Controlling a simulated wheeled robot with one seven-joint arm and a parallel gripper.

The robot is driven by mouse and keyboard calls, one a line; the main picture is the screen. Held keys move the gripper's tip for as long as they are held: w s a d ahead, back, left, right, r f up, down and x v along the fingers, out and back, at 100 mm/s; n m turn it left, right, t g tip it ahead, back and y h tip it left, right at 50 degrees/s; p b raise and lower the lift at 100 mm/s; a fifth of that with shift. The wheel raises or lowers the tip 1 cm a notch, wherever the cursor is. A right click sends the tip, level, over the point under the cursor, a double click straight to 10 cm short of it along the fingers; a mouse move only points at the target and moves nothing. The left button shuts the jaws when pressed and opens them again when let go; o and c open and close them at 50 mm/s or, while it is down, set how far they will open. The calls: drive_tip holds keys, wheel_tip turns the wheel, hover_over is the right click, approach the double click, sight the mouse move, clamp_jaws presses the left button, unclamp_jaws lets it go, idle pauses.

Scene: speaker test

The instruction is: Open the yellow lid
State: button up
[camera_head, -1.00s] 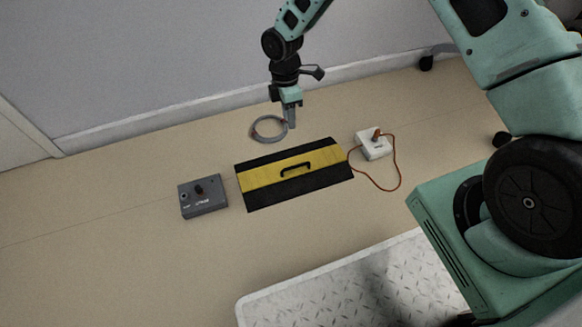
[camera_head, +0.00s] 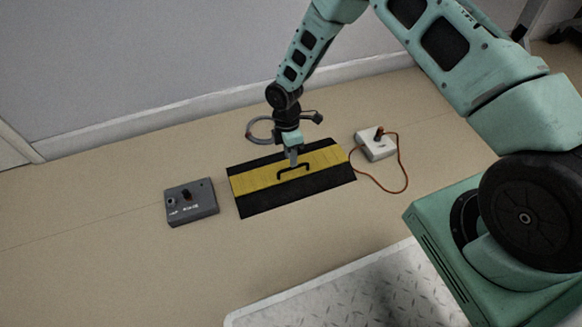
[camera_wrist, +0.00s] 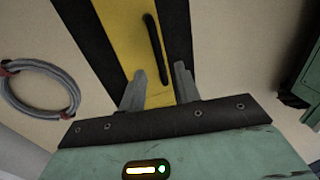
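The yellow lid (camera_head: 258,181) is a yellow panel between black bands, lying shut on the floor; it also shows in the wrist view (camera_wrist: 122,22). A black bar handle (camera_head: 294,169) stands on its middle, and in the wrist view the handle (camera_wrist: 154,48) runs lengthwise ahead of my fingers. My gripper (camera_head: 294,162) is just behind the handle, pointing down over the lid's far part.
A grey control box (camera_head: 192,203) stands left of the lid. A white box (camera_head: 375,145) with an orange cable (camera_head: 405,172) sits to the right. A grey coiled ring (camera_head: 257,130) lies behind, near the wall.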

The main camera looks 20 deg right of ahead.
drive_tip(key=shift+s+f+b, duration=0.15)
drive_tip(key=shift+f+b, duration=0.15)
drive_tip(key=shift+f, duration=0.45)
drive_tip(key=shift+s+f+b, duration=0.15)
drive_tip(key=shift+f+b, duration=0.15)
drive_tip(key=shift+f, duration=0.45)
clamp_jaws()
drive_tip(key=shift+r, duration=0.1)
